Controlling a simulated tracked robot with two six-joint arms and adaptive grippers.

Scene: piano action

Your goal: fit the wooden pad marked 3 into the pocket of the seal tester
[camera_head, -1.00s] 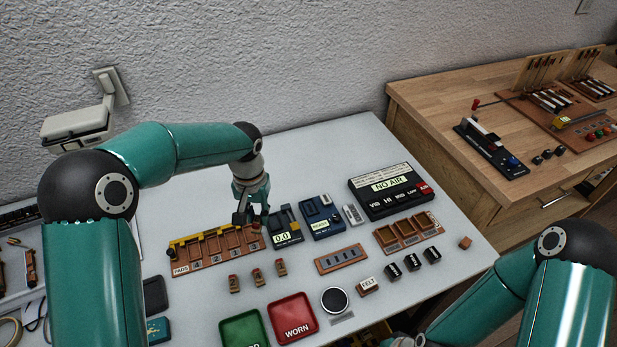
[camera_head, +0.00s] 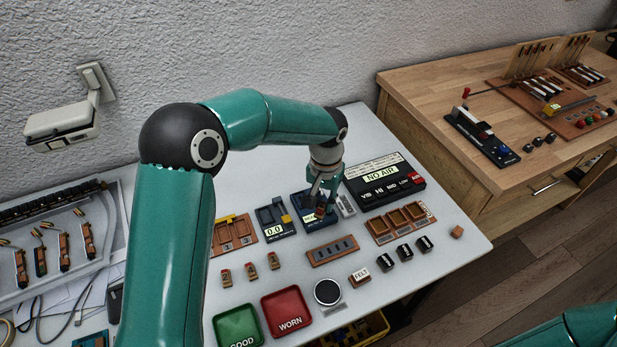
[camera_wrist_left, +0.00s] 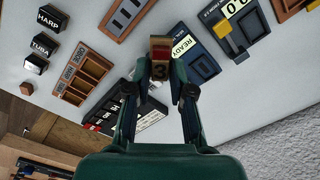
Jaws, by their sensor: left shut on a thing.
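My left gripper (camera_head: 321,200) is shut on the wooden pad marked 3 (camera_wrist_left: 160,69), which has a dark "3" on its face and a reddish top in the left wrist view. In the head view the pad (camera_head: 320,211) is small and partly covered by the fingers. The dark blue tester (camera_head: 299,201) is right under or just behind the pad there. In the left wrist view the tester (camera_wrist_left: 203,66), with a READY display, lies just right of the pad, with its pocket partly visible. Whether the pad touches it I cannot tell. My right gripper is out of view.
A gauge reading 0.0 (camera_head: 268,215) stands left of the tester, and the NO AIR box (camera_head: 385,184) stands to the right. A slotted wooden strip (camera_head: 333,251) lies in front. Green (camera_head: 238,330) and red (camera_head: 287,312) trays are nearer the front edge.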

